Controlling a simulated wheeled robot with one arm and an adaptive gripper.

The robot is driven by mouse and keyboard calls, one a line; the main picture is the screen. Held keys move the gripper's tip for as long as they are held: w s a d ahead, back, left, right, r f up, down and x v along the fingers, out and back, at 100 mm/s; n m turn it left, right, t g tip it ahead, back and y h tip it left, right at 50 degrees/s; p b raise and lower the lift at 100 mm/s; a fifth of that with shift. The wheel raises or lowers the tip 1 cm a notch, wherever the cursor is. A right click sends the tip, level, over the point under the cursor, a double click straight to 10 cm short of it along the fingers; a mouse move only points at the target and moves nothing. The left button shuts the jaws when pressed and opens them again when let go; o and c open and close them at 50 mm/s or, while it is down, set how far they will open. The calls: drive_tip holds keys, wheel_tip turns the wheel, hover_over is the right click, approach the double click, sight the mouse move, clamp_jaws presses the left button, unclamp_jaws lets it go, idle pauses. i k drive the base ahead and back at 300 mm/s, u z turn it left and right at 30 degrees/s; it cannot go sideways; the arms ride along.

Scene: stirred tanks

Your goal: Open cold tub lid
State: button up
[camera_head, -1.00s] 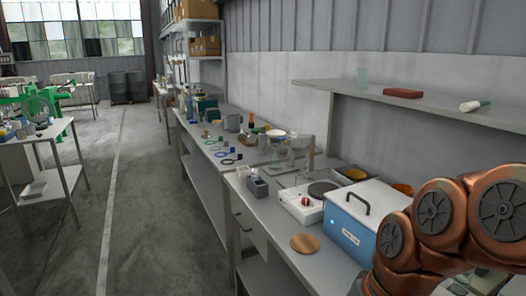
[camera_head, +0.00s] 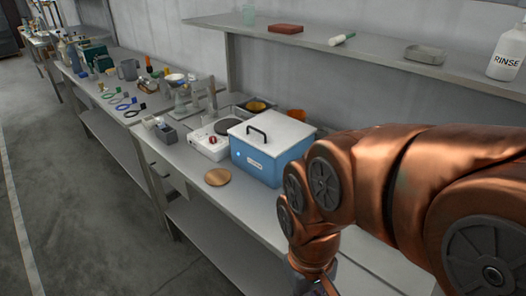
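The cold tub (camera_head: 262,165) is a blue box on the bench in the middle of the view, with a small white label on its front that is too small to read. Its white lid (camera_head: 285,133) lies flat on top and is closed. A black bar handle (camera_head: 258,132) stands on the lid near its left side. My copper-coloured arm comes in from the right and bends down in front of the bench, right of the tub. My gripper is below the bottom edge of the picture, so its fingers are hidden.
A hotplate (camera_head: 212,141) stands close left of the tub. A round wooden disc (camera_head: 217,177) lies in front. A wall shelf (camera_head: 375,55) runs above, holding a rinse bottle (camera_head: 507,55). The floor (camera_head: 80,220) at left is clear.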

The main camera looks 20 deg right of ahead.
sight(271, 133)
drive_tip(key=k, duration=0.85)
drive_tip(key=u, duration=0.75)
drive_tip(key=i, duration=0.9)
drive_tip(key=z, duration=1.4)
